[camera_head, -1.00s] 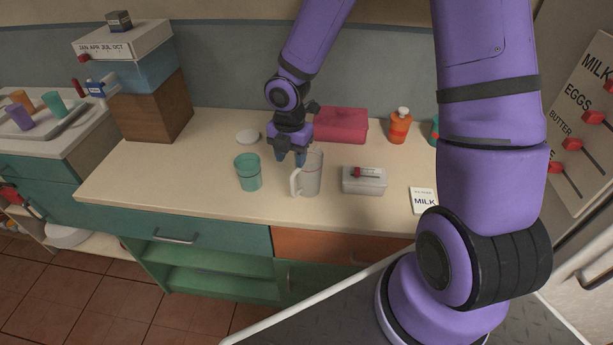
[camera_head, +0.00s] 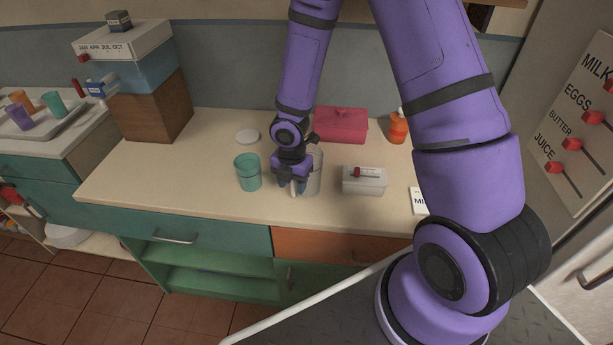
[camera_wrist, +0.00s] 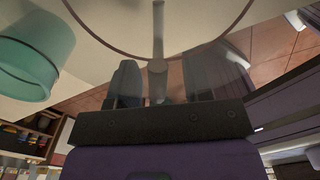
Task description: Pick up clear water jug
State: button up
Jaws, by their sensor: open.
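The clear water jug (camera_head: 314,180) stands upright on the counter, a see-through grey vessel with a pale handle (camera_head: 294,189) on its left side. My gripper (camera_head: 292,188) is low at the jug's left side and hides part of it. In the wrist view my gripper (camera_wrist: 160,85) is open. The handle (camera_wrist: 158,66) shows between its two fingers, and the jug's round rim (camera_wrist: 157,58) curves across the top. I cannot tell whether either finger touches the handle.
A teal cup (camera_head: 249,173) stands close on the left. A grey box with a red item on top (camera_head: 364,182) is to the right. A pink-red container (camera_head: 341,125) and an orange bottle (camera_head: 398,128) stand behind. The counter's left front is clear.

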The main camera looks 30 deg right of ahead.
grip_shut()
dwell(0.4)
